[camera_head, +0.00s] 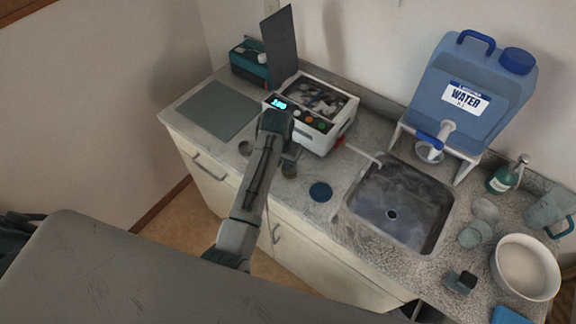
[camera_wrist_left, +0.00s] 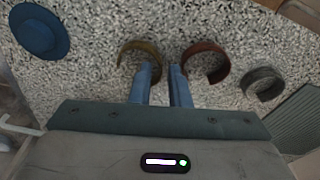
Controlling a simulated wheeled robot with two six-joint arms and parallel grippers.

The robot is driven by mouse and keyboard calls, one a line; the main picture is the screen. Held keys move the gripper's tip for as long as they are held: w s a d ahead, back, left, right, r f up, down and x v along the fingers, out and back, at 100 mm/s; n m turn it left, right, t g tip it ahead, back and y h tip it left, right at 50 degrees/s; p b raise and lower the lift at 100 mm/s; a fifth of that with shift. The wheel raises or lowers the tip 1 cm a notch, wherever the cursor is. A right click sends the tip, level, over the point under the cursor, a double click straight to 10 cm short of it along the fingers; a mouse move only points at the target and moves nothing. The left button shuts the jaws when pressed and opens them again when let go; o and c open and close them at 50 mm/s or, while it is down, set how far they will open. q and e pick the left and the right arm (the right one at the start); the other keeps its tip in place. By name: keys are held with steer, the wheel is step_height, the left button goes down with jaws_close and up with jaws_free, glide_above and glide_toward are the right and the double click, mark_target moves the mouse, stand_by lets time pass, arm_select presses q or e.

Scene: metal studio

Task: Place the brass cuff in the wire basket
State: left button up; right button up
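The brass cuff (camera_wrist_left: 127,50) is an open olive-brown ring on the speckled counter, shown in the left wrist view. In the head view it seems to be the small dark ring (camera_head: 289,170) just right of my arm. My left gripper (camera_wrist_left: 161,72) is open, and its left finger overlaps the cuff's lower right side in the picture; I cannot tell whether they touch. In the head view the gripper (camera_head: 288,150) is largely hidden by its own arm. The wire basket is not clearly distinguishable; grey contents show inside the open white cleaner (camera_head: 341,137). My right gripper is out of view.
A copper-red cuff (camera_wrist_left: 191,68) and a grey cuff (camera_wrist_left: 251,82) lie beside the brass one. A blue disc (camera_head: 320,191) is near the sink (camera_head: 376,194). A green mat (camera_head: 215,110), a raised dark panel (camera_head: 280,45) and a water container (camera_head: 462,75) stand around.

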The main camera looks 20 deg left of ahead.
arm_select(q)
steer(key=shift+f, duration=0.55)
jaws_close()
steer(key=shift+w+r, duration=0.1)
